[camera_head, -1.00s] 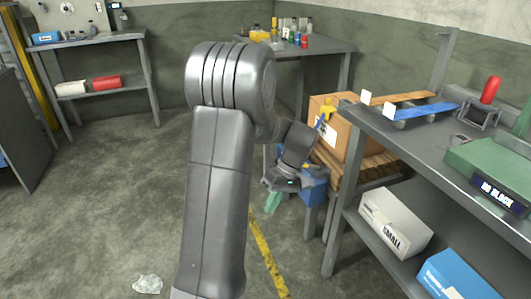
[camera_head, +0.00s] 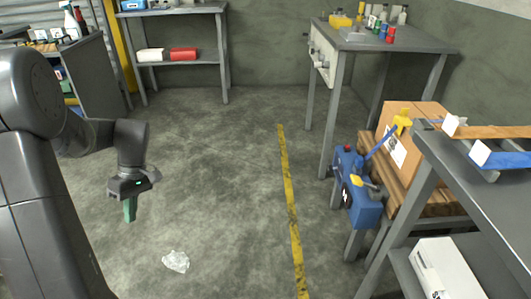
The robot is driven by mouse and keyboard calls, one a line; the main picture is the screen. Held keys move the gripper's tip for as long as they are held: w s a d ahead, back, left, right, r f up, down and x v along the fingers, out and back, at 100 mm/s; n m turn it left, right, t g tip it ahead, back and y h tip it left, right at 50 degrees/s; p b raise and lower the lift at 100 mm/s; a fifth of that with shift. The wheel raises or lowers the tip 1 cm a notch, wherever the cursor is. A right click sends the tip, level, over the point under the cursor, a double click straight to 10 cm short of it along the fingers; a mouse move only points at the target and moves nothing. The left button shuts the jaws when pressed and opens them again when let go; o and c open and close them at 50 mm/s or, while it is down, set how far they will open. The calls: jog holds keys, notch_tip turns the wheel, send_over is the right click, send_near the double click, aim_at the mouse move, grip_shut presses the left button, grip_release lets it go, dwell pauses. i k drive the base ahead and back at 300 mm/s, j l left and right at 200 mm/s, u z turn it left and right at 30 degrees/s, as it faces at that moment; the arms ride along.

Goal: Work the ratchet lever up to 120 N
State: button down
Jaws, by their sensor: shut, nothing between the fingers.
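The blue ratchet unit (camera_head: 362,203) is fixed to a grey post at the right, beside a cardboard carton. Its ratchet lever (camera_head: 381,142) is a blue bar slanting up and right to a yellow grip (camera_head: 402,119). The grip overlaps the carton in the picture. A small white part with a dark mark faces left on the unit; any force reading is too small to tell. My gripper (camera_head: 130,209) has green fingers, shut and empty. It points down over bare floor at the left, well apart from the lever.
The carton (camera_head: 420,117) rests on a wooden pallet (camera_head: 449,204). A grey bench (camera_head: 493,190) stands at the right front, another table (camera_head: 425,42) behind. Crumpled clear film (camera_head: 176,261) lies on the floor. Floor between my gripper and the unit is clear, crossed by a yellow line (camera_head: 290,205).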

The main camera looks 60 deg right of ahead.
aim_at(356, 180)
jog(key=l+u, duration=0.1)
jog(key=u, duration=0.85)
jog(key=l+u, duration=0.15)
jog(key=u, duration=0.85)
jog(key=k+u, duration=0.1)
jog(key=u, duration=0.35)
jog(key=l+u, duration=0.1)
jog(key=u, duration=0.4)
jog(key=k+z, duration=0.25)
jog(key=k+l+z, duration=0.1)
jog(key=k+z, duration=0.3)
jog(key=z, duration=0.3)
jog(key=k+z, duration=0.1)
jog(key=z, duration=0.35)
jog(key=k+l+z, duration=0.1)
jog(key=z, duration=0.35)
jog(key=k+l+z, duration=0.1)
jog(key=z, duration=0.8)
jog(key=l+z, duration=0.15)
jog(key=z, duration=0.8)
jog(key=l+z, duration=0.15)
jog(key=z, duration=0.8)
jog(key=l+z, duration=0.1)
jog(key=z, duration=0.35)
